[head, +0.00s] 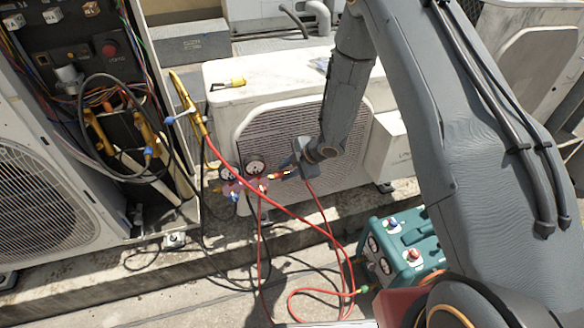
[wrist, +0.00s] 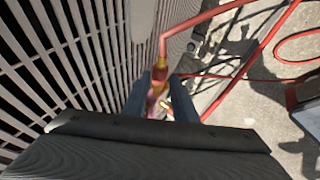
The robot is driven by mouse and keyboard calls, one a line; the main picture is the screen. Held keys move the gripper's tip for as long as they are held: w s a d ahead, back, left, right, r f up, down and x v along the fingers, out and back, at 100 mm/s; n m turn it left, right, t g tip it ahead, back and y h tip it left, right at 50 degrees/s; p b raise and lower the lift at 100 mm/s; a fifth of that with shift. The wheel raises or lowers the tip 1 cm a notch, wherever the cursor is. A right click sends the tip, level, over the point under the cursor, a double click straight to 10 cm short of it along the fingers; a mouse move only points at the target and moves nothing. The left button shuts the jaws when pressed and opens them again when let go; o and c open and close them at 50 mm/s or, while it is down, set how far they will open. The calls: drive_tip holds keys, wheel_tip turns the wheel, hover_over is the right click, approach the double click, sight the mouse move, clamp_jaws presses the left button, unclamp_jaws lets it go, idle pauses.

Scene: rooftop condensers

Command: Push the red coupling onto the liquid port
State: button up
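My gripper (head: 287,170) is beside the grille of the middle condenser. In the wrist view its two dark fingers (wrist: 161,92) stand on either side of a small red coupling (wrist: 157,87) with a brass collar and appear shut on it. A red hose (wrist: 203,24) runs from the collar and bends sharply to the right. In the head view the red coupling (head: 279,176) shows as a small red piece at the fingertips, close to the right of the gauge manifold (head: 243,187). I cannot tell which fitting is the liquid port, or whether the coupling touches anything ahead.
The middle condenser (head: 222,82) stands behind the gripper. An opened unit (head: 60,130) with loose wires and hoses is at left. A teal machine (head: 412,240) stands on the ground at lower right. Red and black hoses cross the concrete between.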

sight(281, 175)
drive_tip(key=shift+x, duration=1.25)
clamp_jaws()
